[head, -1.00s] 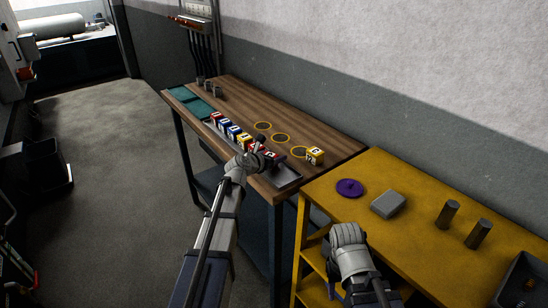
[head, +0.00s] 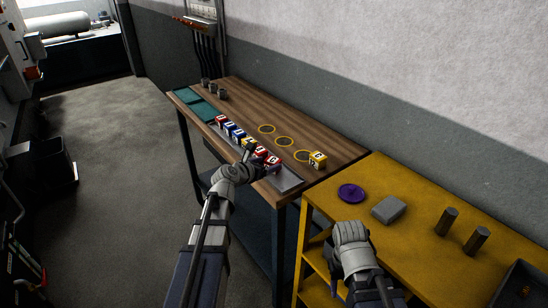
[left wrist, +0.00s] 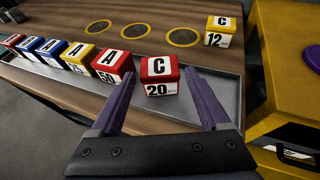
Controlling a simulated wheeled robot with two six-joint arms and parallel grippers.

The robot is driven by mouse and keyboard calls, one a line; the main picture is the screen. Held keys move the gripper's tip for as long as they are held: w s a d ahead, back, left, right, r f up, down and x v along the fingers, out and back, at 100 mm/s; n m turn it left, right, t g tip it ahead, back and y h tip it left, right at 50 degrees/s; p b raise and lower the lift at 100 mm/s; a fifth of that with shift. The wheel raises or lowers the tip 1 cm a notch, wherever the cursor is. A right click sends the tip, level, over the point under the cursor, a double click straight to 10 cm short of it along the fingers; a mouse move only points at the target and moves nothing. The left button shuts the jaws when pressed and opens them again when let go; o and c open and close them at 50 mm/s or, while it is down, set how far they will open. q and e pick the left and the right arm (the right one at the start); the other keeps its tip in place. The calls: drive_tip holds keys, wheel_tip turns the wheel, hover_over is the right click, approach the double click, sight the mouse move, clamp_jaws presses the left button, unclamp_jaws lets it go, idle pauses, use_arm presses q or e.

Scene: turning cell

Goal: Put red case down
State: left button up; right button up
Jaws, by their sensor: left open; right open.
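The red case (left wrist: 159,77) marked C 20 stands upright in the grey tray (left wrist: 225,90) at the front of the wooden table. It also shows in the head view (head: 273,163). My left gripper (left wrist: 163,105) is open, its two purple fingers apart on either side of and short of the red case. In the head view my left gripper (head: 251,160) is just in front of the row of cases. My right gripper (head: 350,230) hangs over the front of the yellow table; its fingers are hard to make out in this view.
A red case (left wrist: 111,66) marked A 50 stands just left of it, then yellow and blue cases in a row. A yellow case (left wrist: 217,32) marked C 12 stands behind, beside yellow rings (left wrist: 184,37). The yellow table (head: 420,190) holds a purple disc (head: 351,193) and a grey block (head: 387,210).

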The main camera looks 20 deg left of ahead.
use_arm(q)
drive_tip(key=shift+p+v, duration=0.5)
drive_tip(key=shift+v, duration=1.5)
